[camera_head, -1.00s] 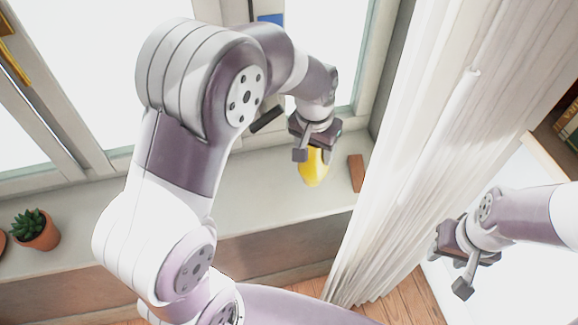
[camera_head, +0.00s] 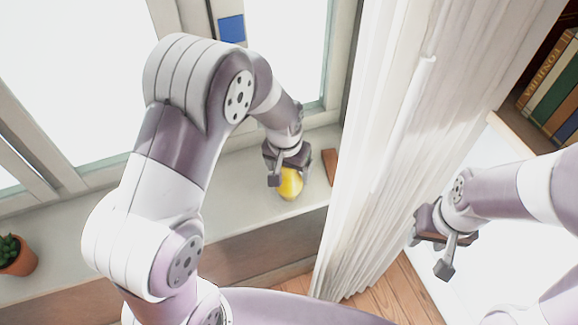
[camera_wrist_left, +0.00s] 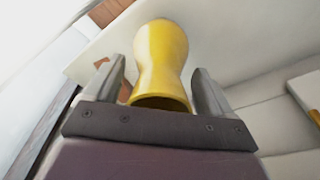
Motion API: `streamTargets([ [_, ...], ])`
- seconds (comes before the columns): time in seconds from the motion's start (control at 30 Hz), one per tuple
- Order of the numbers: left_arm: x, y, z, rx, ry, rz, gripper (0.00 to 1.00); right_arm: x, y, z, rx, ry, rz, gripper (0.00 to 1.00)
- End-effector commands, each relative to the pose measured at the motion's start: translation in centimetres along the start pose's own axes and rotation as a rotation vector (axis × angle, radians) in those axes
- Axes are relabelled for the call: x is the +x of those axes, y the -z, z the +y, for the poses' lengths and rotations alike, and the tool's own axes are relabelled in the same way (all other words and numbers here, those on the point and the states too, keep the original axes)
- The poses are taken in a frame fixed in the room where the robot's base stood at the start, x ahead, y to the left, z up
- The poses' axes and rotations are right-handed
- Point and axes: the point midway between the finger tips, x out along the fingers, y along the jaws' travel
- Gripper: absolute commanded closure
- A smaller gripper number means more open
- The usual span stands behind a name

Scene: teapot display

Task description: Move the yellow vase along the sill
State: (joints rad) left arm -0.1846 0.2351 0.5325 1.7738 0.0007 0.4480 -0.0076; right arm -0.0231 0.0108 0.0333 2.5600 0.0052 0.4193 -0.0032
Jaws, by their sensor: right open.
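The yellow vase (camera_head: 290,184) stands on the sill (camera_head: 235,215) below my left gripper (camera_head: 290,171). In the left wrist view the vase (camera_wrist_left: 162,55) lies between the two fingers of the left gripper (camera_wrist_left: 158,72), its open rim towards the palm. A narrow gap shows between each finger and the vase, so the gripper looks open around it. My left fingers partly hide the vase's upper part in the head view. My right gripper (camera_head: 432,252) is open and empty, right of the curtain and away from the sill.
A reddish-brown block (camera_head: 329,166) lies on the sill just right of the vase. The white curtain (camera_head: 385,150) hangs beyond it. A potted succulent (camera_head: 17,258) stands at the sill's far left. Books (camera_head: 555,90) fill a shelf at upper right. Sill left of the vase looks clear.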

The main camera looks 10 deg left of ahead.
Motion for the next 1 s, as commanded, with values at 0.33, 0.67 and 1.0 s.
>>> streamTargets([
  [0.33,-3.6,0.2,0.0,0.0,0.0,0.006,0.16,-0.1,0.0,0.0,0.0,0.0,0.0,0.57],
  [0.67,-11.2,0.1,0.0,0.0,0.0,0.003,0.16,-0.2,0.0,0.0,0.0,0.0,0.0,0.57],
  [1.0,-9.3,-10.1,-3.2,-0.127,0.015,-0.026,0.16,-0.2,0.0,0.0,0.0,0.0,0.0,0.57],
])
